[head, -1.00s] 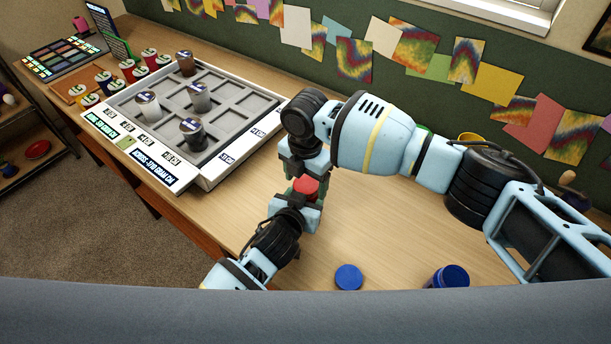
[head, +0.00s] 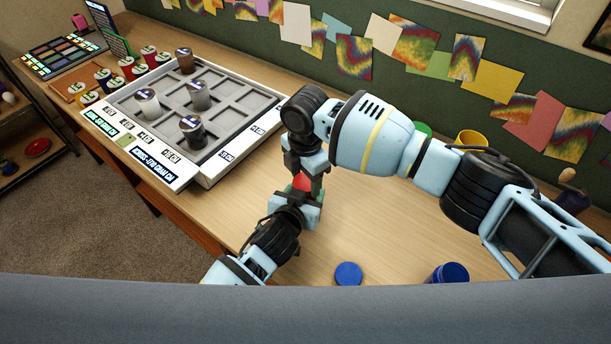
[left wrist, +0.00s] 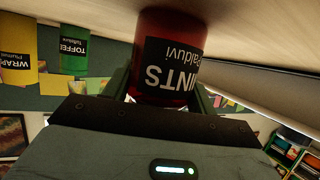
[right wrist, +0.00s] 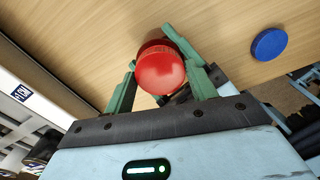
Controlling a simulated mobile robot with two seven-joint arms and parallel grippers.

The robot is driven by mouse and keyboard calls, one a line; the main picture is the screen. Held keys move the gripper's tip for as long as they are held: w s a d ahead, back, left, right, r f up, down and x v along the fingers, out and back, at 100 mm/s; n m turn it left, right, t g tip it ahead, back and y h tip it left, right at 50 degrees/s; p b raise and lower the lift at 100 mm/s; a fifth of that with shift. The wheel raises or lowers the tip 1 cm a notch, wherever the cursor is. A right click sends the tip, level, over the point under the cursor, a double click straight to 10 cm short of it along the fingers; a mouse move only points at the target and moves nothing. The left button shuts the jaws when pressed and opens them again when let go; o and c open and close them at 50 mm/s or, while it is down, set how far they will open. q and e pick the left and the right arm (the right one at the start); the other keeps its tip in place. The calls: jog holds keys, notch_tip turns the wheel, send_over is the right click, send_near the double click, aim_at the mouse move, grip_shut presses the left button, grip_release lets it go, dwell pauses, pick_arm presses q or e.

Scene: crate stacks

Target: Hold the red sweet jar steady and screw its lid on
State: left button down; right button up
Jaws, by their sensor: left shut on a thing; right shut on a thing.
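The red jar (left wrist: 170,55) stands on the table in the left wrist view, its dark label upside down in the picture. My left gripper (head: 303,192) is shut around its sides. In the right wrist view the round red lid (right wrist: 162,72) sits between the fingers of my right gripper (right wrist: 158,78), which is shut on it. In the head view my right gripper (head: 304,172) is directly above my left one, with a little red (head: 302,182) showing between them. The seam between lid and jar is hidden, so I cannot tell how they meet.
A blue lid (head: 348,273) and an open blue jar (head: 449,273) are at the front edge. A yellow jar (head: 472,138) and green one (head: 424,130) stand behind my right arm. A grey compartment tray (head: 232,128) with several jars is at left.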

jog(key=o, duration=1.1)
jog(key=shift+r, duration=2.25)
jog(key=shift+o, duration=0.2)
jog(key=o, duration=0.4)
jog(key=shift+r, duration=0.1)
